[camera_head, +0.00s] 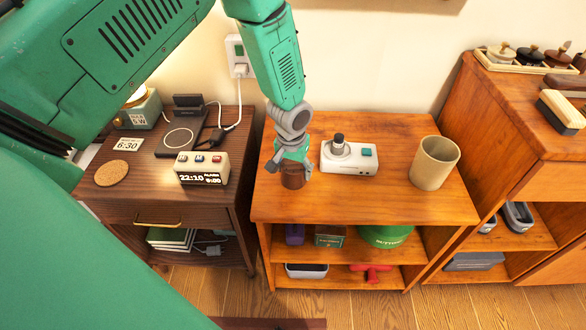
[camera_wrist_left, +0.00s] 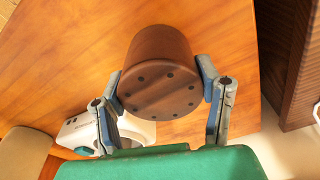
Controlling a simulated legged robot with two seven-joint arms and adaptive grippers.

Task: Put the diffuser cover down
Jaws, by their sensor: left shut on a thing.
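The diffuser cover (camera_head: 293,179) is a dark brown wooden cup shape, upright over the left part of the orange wooden shelf top (camera_head: 310,212). In the left wrist view its closed end, with a ring of small holes, faces the camera (camera_wrist_left: 158,90). My left gripper (camera_head: 290,160) is shut on the cover from above, one finger on each side. I cannot tell whether its lower rim touches the wood. A white device (camera_head: 350,160) with a dark-topped grey knob and a teal button, perhaps the diffuser base, stands just right of the cover. My right gripper is out of view.
A beige cup (camera_head: 434,163) stands at the right of the shelf top. A dark nightstand (camera_head: 150,205) with a clock (camera_head: 202,168) and charger (camera_head: 180,137) is across a gap at left. The front strip of the shelf top is clear.

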